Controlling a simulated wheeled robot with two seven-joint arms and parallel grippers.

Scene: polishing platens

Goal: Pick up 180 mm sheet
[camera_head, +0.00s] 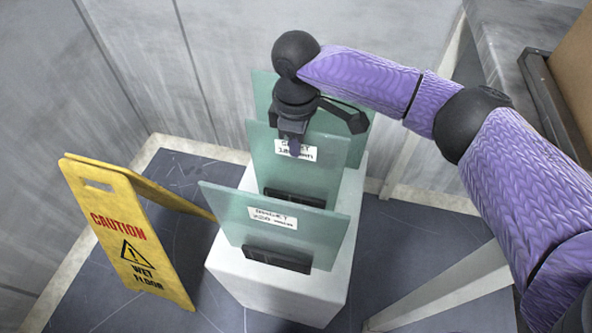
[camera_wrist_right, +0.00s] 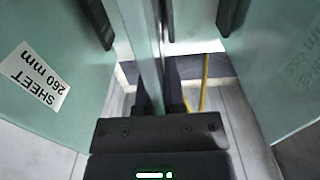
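The 180 mm sheet (camera_head: 325,180) is a pale green glass plate, the middle one of three standing on a white pedestal (camera_head: 285,290). Its white label is partly covered by my right gripper (camera_head: 295,147), which comes down over it from above. In the right wrist view this sheet (camera_wrist_right: 146,40) shows nearly edge-on between the two dark fingers (camera_wrist_right: 159,95), which sit close against both sides. The fingertips are partly hidden by the gripper body. The sheet stands upright above a dark holder (camera_head: 294,197). My left gripper is not in view.
A front sheet (camera_head: 320,230), its label apparently 220 mm, and a back sheet (camera_head: 356,135) stand close by. The back one reads 260 mm in the wrist view (camera_wrist_right: 75,95). A yellow wet-floor sign (camera_head: 130,240) stands left of the pedestal. Grey walls are behind.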

